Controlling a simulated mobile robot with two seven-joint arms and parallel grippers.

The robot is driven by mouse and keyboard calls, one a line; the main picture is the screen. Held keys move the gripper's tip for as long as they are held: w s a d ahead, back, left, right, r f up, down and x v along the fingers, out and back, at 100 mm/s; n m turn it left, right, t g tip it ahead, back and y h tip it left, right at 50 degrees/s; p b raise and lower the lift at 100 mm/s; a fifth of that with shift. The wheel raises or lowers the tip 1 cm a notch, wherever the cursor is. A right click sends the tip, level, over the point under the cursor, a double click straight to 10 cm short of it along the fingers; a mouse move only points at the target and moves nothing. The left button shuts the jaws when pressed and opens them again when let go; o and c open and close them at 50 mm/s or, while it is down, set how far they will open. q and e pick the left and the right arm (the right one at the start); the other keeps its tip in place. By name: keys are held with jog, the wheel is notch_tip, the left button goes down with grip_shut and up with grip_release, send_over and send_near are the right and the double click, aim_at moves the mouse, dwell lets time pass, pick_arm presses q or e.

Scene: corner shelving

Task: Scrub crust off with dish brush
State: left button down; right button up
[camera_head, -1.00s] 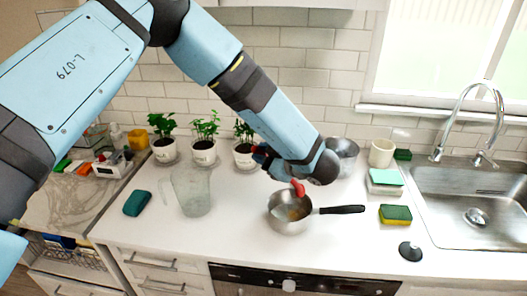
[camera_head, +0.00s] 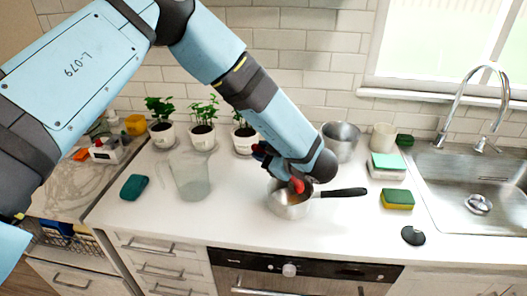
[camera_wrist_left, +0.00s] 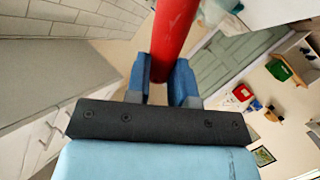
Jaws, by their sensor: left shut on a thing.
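A small steel saucepan (camera_head: 289,211) with a black handle (camera_head: 345,192) stands on the white counter, its handle pointing right. My left gripper (camera_head: 284,174) is over the pan, partly hidden by my wrist. It is shut on a red rod-like handle (camera_wrist_left: 174,35), which I take for the dish brush. The red part (camera_head: 297,185) also shows at the pan's rim in the head view. The brush's bristles are not visible. The pan's inside is mostly covered by my wrist, so I cannot make out the crust. My right gripper is not in view.
A clear pitcher (camera_head: 190,180) and a teal sponge (camera_head: 134,187) are left of the pan, with potted plants (camera_head: 202,135) behind. Sponges (camera_head: 397,199), a black round object (camera_head: 412,236) and the sink (camera_head: 470,200) are right. A steel pot (camera_head: 341,142) stands behind.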

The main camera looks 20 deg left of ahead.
pick_arm(q)
jog(key=shift+f+b, duration=0.7)
jog(key=shift+f, duration=0.55)
dwell(0.6)
jog(key=shift+a+r+p, duration=0.15)
jog(key=shift+a+p, duration=0.15)
jog(key=shift+a, duration=0.15)
jog(key=d, duration=0.3)
jog(key=shift+w+b, duration=0.35)
jog(key=shift+w, duration=0.05)
dwell(0.6)
jog(key=shift+s+a+p, duration=0.25)
jog(key=shift+a+p, duration=0.05)
jog(key=shift+a, duration=0.75)
jog(key=shift+s+a+p, duration=0.2)
jog(key=shift+a+p, duration=0.05)
jog(key=shift+a, duration=0.75)
jog(key=shift+d, duration=0.1)
